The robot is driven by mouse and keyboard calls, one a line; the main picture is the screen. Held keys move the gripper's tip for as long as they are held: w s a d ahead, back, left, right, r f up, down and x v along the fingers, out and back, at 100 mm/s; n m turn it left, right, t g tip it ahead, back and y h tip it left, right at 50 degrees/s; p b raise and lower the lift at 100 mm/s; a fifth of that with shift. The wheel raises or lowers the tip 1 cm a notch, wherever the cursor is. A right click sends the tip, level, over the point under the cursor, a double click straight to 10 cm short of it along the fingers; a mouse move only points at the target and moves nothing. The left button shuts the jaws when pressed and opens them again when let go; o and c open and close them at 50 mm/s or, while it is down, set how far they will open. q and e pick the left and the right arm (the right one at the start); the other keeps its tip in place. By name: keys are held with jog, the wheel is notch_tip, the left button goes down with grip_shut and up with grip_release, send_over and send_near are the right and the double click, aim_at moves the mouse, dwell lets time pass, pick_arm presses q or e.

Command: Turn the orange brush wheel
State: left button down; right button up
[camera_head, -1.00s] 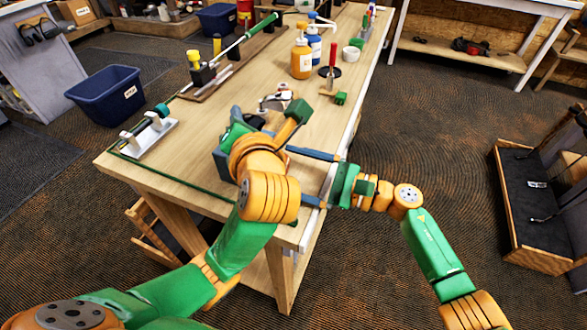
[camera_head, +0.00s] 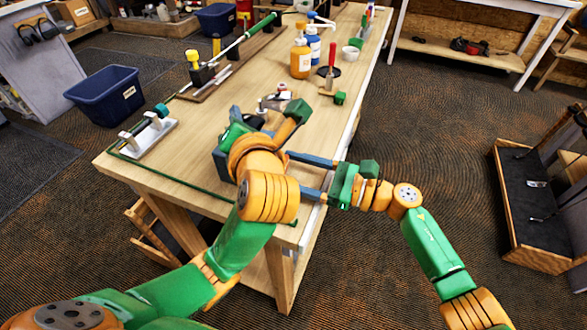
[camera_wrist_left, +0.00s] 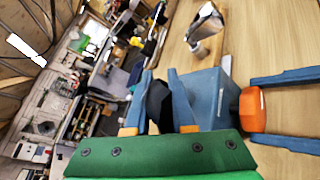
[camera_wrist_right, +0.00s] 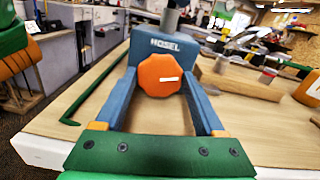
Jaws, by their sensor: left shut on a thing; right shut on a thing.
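The orange brush wheel (camera_wrist_right: 160,76), eight-sided with a white mark, sits on the front of a blue block labelled HOSEL (camera_wrist_right: 206,62). My right gripper (camera_head: 292,174) has its two blue fingers on either side of the wheel and is shut on it. In the left wrist view the wheel (camera_wrist_left: 252,110) shows edge-on beside the block (camera_wrist_left: 212,97). My left gripper (camera_wrist_left: 162,82) is shut on a black piece (camera_wrist_left: 160,107) beside the block; I cannot tell what it is. In the head view my left arm hides the wheel and most of the block.
A white stand (camera_head: 147,137) is at the table's left end, with a dark green rod along the edge. Bottles (camera_head: 301,58), a red-handled tool (camera_head: 331,62) and a small green block (camera_head: 340,98) stand farther back. A blue bin (camera_head: 105,93) is on the floor.

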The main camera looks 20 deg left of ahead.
jog(key=m, duration=0.4)
jog(key=shift+w+r+m, duration=0.1)
jog(key=shift+w+m, duration=0.05)
jog(key=shift+m, duration=0.15)
jog(key=shift+w+m, duration=0.1)
jog(key=shift+m, duration=2.3)
jog(key=o, duration=1.3)
jog(key=shift+o, duration=0.2)
jog(key=shift+n, duration=1)
jog(key=n, duration=0.5)
jog(key=shift+s+n, duration=0.2)
jog(key=shift+n, duration=0.1)
jog(key=n, duration=0.5)
jog(key=shift+s+n, duration=0.1)
jog(key=shift+n, duration=0.2)
jog(key=d, duration=1.2)
jog(key=shift+s+n, duration=0.3)
